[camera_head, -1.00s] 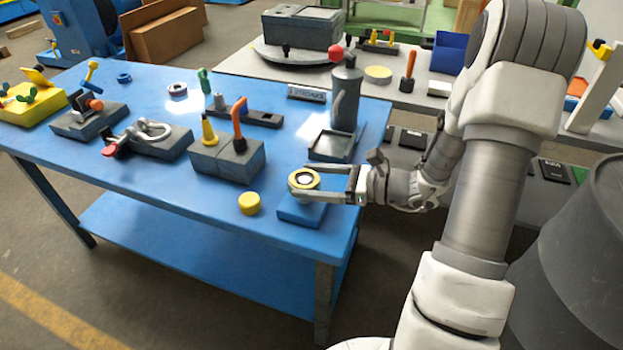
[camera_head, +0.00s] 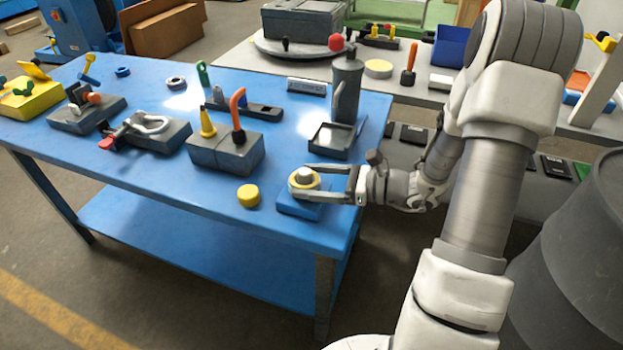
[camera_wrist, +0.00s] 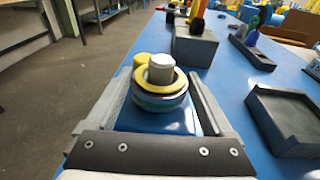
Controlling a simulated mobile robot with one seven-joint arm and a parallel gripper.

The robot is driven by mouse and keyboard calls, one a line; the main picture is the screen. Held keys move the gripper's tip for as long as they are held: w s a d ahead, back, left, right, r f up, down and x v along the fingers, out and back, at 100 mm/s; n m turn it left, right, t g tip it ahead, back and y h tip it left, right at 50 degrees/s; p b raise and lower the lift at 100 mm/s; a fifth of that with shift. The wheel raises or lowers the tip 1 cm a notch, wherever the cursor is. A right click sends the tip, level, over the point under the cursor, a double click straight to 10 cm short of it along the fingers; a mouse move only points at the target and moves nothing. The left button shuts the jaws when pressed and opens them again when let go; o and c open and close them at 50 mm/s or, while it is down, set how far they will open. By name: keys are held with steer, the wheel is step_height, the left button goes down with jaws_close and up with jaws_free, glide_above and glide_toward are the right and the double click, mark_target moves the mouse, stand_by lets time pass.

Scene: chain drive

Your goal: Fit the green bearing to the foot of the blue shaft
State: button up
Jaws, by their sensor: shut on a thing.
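My gripper (camera_head: 306,184) is shut on a ring-shaped bearing (camera_wrist: 158,103), one finger on each side. Its top face is yellow and its side is dark with a green band. The ring sits around a short, upright grey post (camera_wrist: 161,68), whose pale top stands out above the ring. The post rises from a blue base block (camera_head: 290,206) at the table's front right corner. The ring is low on the post; whether it touches the base I cannot tell.
A yellow disc (camera_head: 248,195) lies just left of the base. A grey block with yellow and orange pegs (camera_head: 226,153) stands farther left. A dark square tray (camera_head: 331,139) and a tall grey can (camera_head: 346,92) stand behind. The blue table (camera_head: 150,185) is clear at front left.

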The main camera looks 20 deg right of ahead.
steer(key=shift+f+b, duration=0.35)
steer(key=shift+f, duration=0.15)
steer(key=o, duration=1.5)
steer(key=shift+d, duration=0.1)
steer(key=p+v, duration=0.2)
steer(key=v, duration=1.5)
steer(key=shift+s+d, duration=0.1)
